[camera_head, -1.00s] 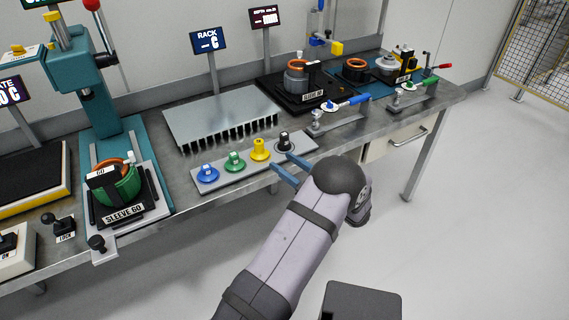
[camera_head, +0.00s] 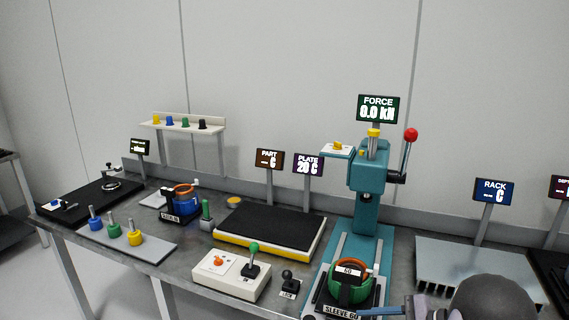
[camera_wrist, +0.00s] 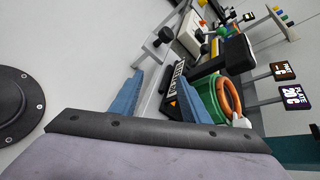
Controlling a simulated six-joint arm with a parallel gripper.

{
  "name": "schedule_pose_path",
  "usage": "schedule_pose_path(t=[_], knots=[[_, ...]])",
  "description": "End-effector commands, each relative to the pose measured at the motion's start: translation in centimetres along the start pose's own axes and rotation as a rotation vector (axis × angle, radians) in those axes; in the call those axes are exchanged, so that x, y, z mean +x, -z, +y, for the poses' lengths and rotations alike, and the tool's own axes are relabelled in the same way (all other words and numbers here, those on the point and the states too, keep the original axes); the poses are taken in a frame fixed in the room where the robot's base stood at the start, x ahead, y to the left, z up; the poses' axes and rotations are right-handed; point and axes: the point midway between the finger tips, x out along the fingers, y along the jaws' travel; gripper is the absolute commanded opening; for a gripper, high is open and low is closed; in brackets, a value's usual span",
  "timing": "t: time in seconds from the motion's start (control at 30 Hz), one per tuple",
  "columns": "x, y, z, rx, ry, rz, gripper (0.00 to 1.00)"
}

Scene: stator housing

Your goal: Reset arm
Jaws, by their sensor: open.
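My gripper (camera_wrist: 163,98) is open, with its two blue fingers apart and nothing between them. In the head view it (camera_head: 383,311) shows only partly at the bottom right edge, with the wrist's dark round joint (camera_head: 497,298) beside it. The nearest finger lies just right of the green housing (camera_head: 350,289) with the orange ring, which sits in the SLEEVE 60 fixture under the teal press (camera_head: 367,190). In the wrist view this housing (camera_wrist: 224,100) is beyond the right finger, partly hidden by it. I cannot tell whether they touch.
A black-topped plate (camera_head: 270,232), a white control box (camera_head: 231,274) and a small lever (camera_head: 290,284) stand left of the press. A grey finned rack (camera_head: 470,262) is on the right. A tray with coloured pegs (camera_head: 125,241) is at the left.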

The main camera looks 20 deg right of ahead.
Motion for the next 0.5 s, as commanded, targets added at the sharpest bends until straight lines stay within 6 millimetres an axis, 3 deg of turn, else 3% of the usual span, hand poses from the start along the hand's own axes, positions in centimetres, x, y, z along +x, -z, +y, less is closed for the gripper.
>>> schedule_pose_path(t=[0.03,0.2,0.33,0.5], knots=[[2.0,-2.4,0.7,-0.052,-0.1,-0.005,0.42],[6.7,-8.6,5.1,-0.265,-0.436,0.002,0.42],[8.3,-12.5,8.9,-0.479,-0.671,0.013,0.42],[8.6,-16.1,13.1,-0.815,-0.927,0.023,0.42]])
